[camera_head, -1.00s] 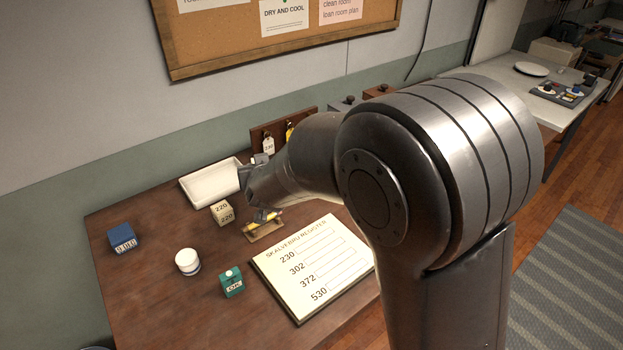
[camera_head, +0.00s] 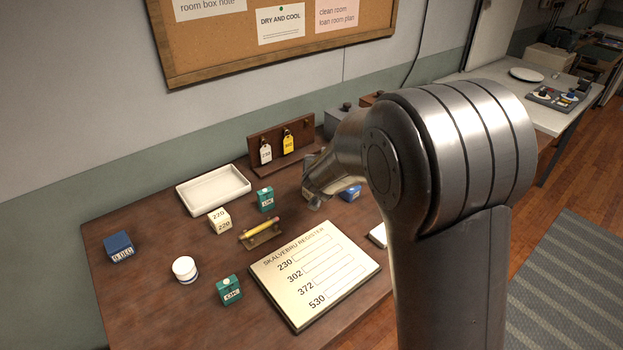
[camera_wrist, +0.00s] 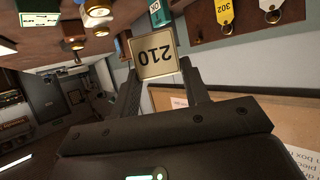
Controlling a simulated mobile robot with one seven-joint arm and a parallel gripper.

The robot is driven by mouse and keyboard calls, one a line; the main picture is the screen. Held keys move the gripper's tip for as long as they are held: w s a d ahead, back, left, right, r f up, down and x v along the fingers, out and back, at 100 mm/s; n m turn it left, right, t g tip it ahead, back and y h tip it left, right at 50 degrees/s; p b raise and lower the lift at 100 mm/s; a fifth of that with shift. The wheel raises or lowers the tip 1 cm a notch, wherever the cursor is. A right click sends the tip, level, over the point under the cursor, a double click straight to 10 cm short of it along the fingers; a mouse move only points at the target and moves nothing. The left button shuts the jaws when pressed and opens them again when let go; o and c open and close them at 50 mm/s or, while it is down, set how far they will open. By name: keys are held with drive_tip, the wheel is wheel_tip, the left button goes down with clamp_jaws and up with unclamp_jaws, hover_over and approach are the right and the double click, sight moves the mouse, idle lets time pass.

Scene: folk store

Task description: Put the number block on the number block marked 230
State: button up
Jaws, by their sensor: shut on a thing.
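My gripper (camera_head: 314,194) is shut on a pale number block (camera_wrist: 154,57), which reads 210 upside down in the wrist view. In the head view the held block is mostly hidden behind my gripper, above the right part of the table. Another pale number block, marked 220 (camera_head: 219,221), sits on the table in front of the white tray. I cannot make out a block marked 230 in these frames. The number 230 is printed on the register board (camera_head: 270,281).
The white tray (camera_head: 213,189), a pencil on a brown holder (camera_head: 261,237), teal boxes (camera_head: 266,199), a white jar (camera_head: 185,269) and a blue stamp block (camera_head: 119,246) stand on the table. A key rack (camera_head: 265,139) stands behind. A blue object (camera_head: 350,192) lies beside my gripper.

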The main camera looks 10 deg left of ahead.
drive_tip(key=a+f, duration=0.2)
drive_tip(key=a, duration=0.1)
drive_tip(key=w+a+f, duration=0.1)
drive_tip(key=shift+a, duration=0.35)
drive_tip(key=shift+f, duration=1.95)
drive_tip(key=shift+f, duration=0.1)
drive_tip(key=o, duration=1)
